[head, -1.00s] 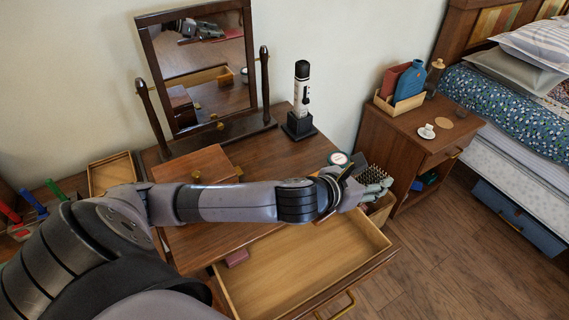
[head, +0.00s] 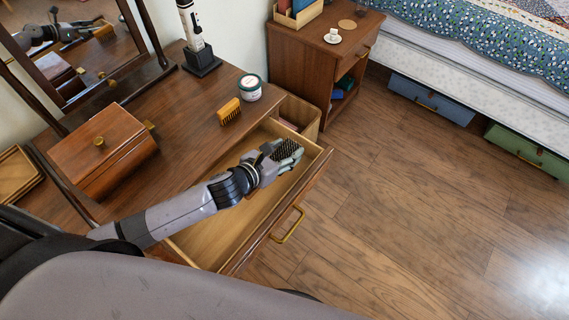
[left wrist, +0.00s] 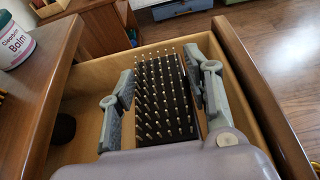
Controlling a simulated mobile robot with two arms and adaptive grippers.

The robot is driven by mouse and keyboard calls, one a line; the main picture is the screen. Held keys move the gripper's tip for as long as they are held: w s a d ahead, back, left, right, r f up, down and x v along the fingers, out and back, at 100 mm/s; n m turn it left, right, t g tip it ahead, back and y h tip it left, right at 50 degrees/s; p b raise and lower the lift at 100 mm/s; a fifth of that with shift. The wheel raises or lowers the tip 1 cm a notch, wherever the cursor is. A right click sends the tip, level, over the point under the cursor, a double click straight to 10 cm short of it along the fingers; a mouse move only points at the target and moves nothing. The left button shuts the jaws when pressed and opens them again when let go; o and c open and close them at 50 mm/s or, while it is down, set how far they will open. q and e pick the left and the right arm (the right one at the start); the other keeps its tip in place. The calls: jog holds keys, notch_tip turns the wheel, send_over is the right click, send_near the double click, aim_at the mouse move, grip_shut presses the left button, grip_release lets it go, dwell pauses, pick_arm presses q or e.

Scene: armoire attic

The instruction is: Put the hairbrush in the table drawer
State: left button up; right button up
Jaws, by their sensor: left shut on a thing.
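The hairbrush (head: 287,151) has a dark pad with pale-tipped bristles facing up. My left gripper (head: 281,157) is shut on it. The left wrist view shows the brush (left wrist: 162,98) between the two grey fingers (left wrist: 165,92), above the drawer's interior. The table drawer (head: 203,243) is pulled out, with a pale wooden inside and a brass handle. I cannot tell whether the brush touches the drawer floor. My left arm hides part of the drawer. My right gripper is not in view.
A balm jar (head: 249,88) and an orange comb (head: 229,112) lie on the tabletop near the drawer. A wooden box (head: 104,153) and the mirror stand farther left. A wooden bin (head: 299,114) is beside the table. A dark round thing (left wrist: 63,128) shows at the drawer's left.

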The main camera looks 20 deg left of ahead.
pick_arm(q)
jog(key=shift+f+b, duration=0.55)
jog(key=shift+f, duration=2.4)
jog(key=shift+f, duration=0.2)
jog(key=o, duration=1.2)
jog(key=shift+r, duration=0.1)
jog(key=shift+r, duration=0.25)
jog(key=v, duration=1.2)
jog(key=shift+f, duration=0.1)
jog(key=shift+w, duration=0.1)
